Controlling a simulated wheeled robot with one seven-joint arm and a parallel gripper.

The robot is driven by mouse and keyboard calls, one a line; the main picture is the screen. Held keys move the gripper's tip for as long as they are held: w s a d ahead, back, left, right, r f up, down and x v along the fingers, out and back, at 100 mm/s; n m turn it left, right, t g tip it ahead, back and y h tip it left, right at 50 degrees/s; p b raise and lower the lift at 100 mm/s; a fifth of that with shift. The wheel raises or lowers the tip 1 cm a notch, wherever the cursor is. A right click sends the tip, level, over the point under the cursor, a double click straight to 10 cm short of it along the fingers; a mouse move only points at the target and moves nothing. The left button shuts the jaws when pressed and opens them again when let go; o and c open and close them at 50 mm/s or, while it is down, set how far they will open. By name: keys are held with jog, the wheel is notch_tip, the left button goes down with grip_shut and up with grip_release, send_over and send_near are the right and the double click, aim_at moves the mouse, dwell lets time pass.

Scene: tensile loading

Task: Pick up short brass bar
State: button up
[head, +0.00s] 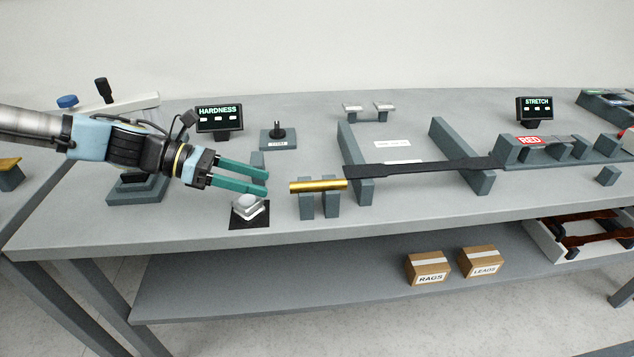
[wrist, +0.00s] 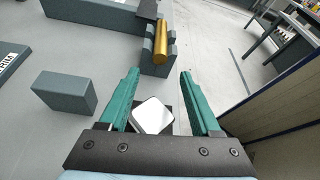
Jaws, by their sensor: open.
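The short brass bar (head: 318,185) is a gold cylinder lying across two grey upright supports (head: 306,206) near the front of the table. In the wrist view the bar (wrist: 161,40) lies beyond my fingertips, roughly in line with the gap between them. My gripper (head: 267,181), with green fingers, is to the left of the bar and points right toward it. In the wrist view my gripper (wrist: 158,72) is open, with nothing held at its tips. The bar is apart from the fingers.
A silver block (head: 248,205) on a dark pad sits below and beside my fingers. A dark flat strip (head: 420,168) spans grey rails right of the bar. A HARDNESS display (head: 219,118) and a small knobbed stand (head: 278,136) stand behind. The table's front edge is close.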

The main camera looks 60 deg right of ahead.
aim_at(318, 186)
jog(key=x, duration=0.2)
jog(key=p+x, duration=0.1)
jog(key=x, duration=0.1)
jog(key=shift+d+r+p, duration=0.1)
jog(key=shift+r+p, duration=0.2)
jog(key=shift+r, duration=0.1)
jog(key=shift+s+d+f, duration=0.2)
jog(key=shift+s+f, duration=0.1)
jog(key=shift+s, duration=0.05)
grip_shut()
dwell(0.7)
